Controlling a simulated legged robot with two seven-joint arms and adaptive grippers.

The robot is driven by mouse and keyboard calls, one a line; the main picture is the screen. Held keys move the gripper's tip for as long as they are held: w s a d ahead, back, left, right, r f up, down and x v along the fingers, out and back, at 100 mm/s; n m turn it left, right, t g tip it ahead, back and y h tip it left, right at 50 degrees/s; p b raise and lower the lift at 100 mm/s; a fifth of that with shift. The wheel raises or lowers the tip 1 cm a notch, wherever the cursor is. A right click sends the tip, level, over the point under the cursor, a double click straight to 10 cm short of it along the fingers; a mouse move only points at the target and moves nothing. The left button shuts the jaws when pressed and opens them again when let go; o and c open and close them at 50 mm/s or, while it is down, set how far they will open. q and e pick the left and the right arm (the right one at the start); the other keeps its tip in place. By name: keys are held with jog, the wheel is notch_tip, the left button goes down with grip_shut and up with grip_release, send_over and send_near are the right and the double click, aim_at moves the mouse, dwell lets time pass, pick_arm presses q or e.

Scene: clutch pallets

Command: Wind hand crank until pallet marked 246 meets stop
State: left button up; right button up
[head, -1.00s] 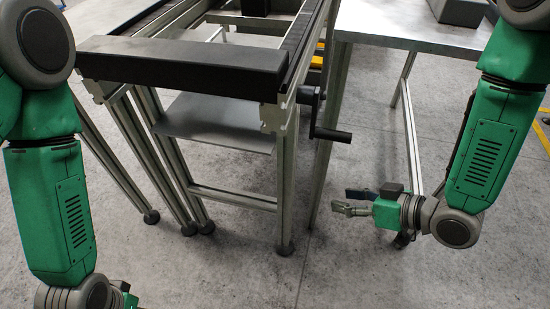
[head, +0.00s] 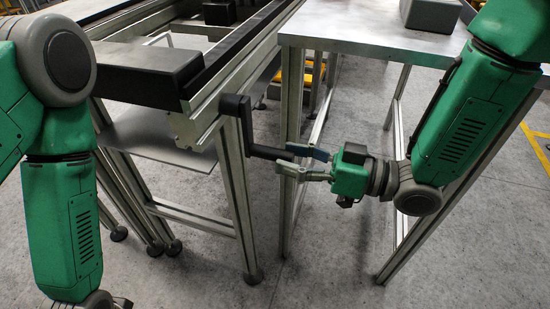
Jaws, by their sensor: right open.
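The hand crank (head: 237,116) is on the right side of the conveyor frame's near end. Its black handle (head: 266,153) sticks out to the right. My right gripper (head: 283,160) is open, its fingers pointing left at the handle's free end, one above and one below it. I cannot tell whether they touch it. A long black block (head: 150,72) lies across the near end of the conveyor, and a smaller dark block (head: 218,12) sits farther back. No 246 marking is readable, so I cannot tell which is the pallet or stop.
A metal-topped table (head: 365,42) stands right of the conveyor, with a grey box (head: 430,15) on it. The table's leg (head: 291,120) is close behind my right gripper. A grey shelf (head: 160,140) sits under the conveyor. The floor in front is clear.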

aim_at(252, 152)
jog(key=x, duration=0.3)
jog(key=shift+a, duration=0.5)
jog(key=shift+d, duration=0.15)
jog(key=shift+c, duration=0.5)
pick_arm(q)
jog(key=shift+a+f, duration=0.2)
jog(key=shift+f, duration=0.2)
pick_arm(e)
jog(key=shift+d, duration=0.1)
grip_shut()
pick_arm(q)
jog(key=shift+r, duration=0.3)
pick_arm(e)
jog(key=shift+s, duration=0.2)
